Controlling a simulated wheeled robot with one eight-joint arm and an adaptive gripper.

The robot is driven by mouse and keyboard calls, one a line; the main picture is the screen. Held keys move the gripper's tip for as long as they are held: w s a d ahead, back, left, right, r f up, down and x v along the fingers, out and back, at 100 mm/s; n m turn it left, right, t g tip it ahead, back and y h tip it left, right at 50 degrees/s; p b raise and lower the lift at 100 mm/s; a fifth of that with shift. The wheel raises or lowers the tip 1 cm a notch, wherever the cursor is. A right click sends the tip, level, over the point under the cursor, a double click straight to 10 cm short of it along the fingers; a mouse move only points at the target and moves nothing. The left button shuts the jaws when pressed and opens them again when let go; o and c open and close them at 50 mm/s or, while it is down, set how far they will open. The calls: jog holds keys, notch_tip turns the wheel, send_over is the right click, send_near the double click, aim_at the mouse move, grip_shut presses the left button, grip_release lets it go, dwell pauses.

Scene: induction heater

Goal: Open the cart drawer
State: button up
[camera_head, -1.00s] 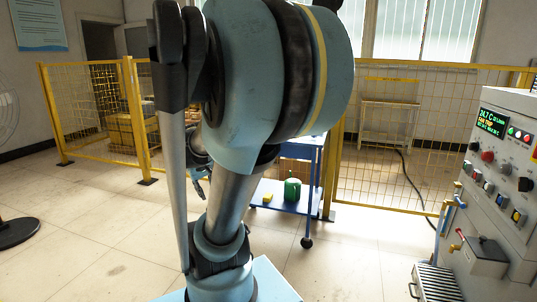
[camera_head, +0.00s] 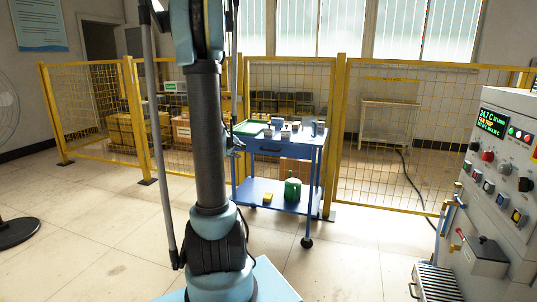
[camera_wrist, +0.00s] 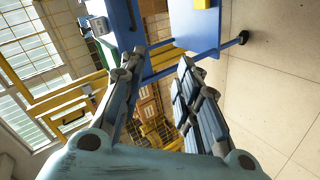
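The blue cart (camera_head: 318,170) stands in front of the yellow fence in the head view. Its drawer (camera_head: 270,149) is below the top and looks shut, with a dark handle at its middle. My gripper (camera_head: 236,144) is by the cart's left side in the head view, small and partly hidden by my arm. In the wrist view my gripper (camera_wrist: 158,68) has its two fingers apart with nothing between them. The cart (camera_wrist: 190,30) also shows there, turned on its side and cut off at the top.
Several small items lie on the cart's top. A green can (camera_head: 292,190) and a yellow block (camera_head: 267,198) sit on its lower shelf. Yellow fence (camera_head: 385,140) runs behind. A control cabinet (camera_head: 500,180) stands at right. The floor before the cart is clear.

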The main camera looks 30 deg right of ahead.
jog(key=w+d+f+n+h, duration=0.1)
jog(key=w+d+f, duration=0.3)
jog(key=d, duration=0.5)
jog(key=w+d+f+n+t+h, duration=0.1)
jog(key=w+d+f, duration=0.3)
jog(key=w+d, duration=0.5)
jog(key=w+d+f+n+t+h, duration=0.1)
jog(key=w+d+f, duration=0.3)
jog(key=d, duration=0.7)
jog(key=shift+w+d+f+n, duration=0.15)
jog(key=shift+w+n, duration=0.25)
jog(key=shift+w, duration=0.2)
jog(key=shift+w+d+f+n, duration=0.1)
jog(key=shift+w+n, duration=0.3)
jog(key=shift+w, duration=0.2)
jog(key=shift+r, duration=0.1)
grip_shut()
